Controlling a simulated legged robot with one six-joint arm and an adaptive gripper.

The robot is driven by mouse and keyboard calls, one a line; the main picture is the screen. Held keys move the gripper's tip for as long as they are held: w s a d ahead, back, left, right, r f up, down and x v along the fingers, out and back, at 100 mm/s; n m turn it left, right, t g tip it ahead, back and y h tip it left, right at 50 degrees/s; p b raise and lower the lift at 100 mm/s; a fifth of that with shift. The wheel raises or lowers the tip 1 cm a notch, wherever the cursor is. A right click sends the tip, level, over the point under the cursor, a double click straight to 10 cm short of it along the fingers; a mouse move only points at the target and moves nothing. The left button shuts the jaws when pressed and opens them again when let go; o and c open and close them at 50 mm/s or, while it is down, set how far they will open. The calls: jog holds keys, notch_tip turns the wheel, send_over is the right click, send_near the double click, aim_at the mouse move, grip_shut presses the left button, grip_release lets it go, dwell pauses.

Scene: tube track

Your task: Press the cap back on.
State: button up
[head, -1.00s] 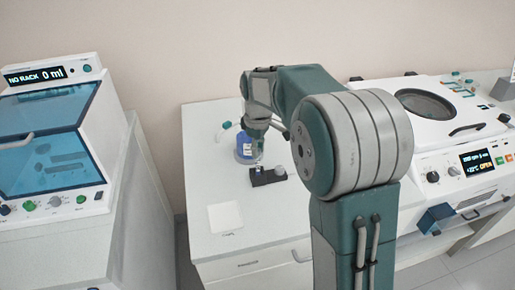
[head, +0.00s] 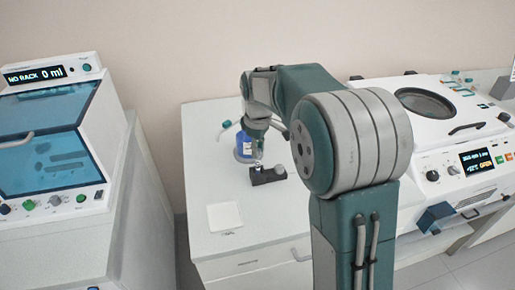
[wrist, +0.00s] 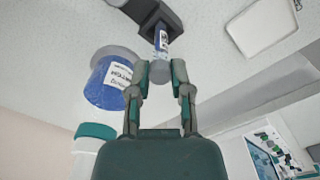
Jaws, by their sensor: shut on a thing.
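My gripper (wrist: 160,78) is shut on a grey cap (wrist: 160,71), with one finger on each side of it. A small tube (wrist: 162,40) with a blue body and white label stands in a black holder (wrist: 148,10). The cap is in line with the tube's end; I cannot tell whether it is seated or only close. In the head view my gripper (head: 258,158) is right above the black holder (head: 268,175), and the tube is too small to make out clearly.
A blue labelled bottle (head: 244,147) stands just behind the holder and is close beside my gripper in the wrist view (wrist: 112,82). A white pad (head: 224,216) lies at the front of the bench. Machines stand left (head: 50,140) and right (head: 450,150).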

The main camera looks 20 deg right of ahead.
jog(key=shift+f, duration=0.25)
dwell(0.4)
jog(key=o, duration=0.8)
jog(key=shift+r, duration=0.1)
notch_tip(320, 180, up, 12)
dwell(0.5)
jog(key=shift+s, duration=0.1)
dwell(0.4)
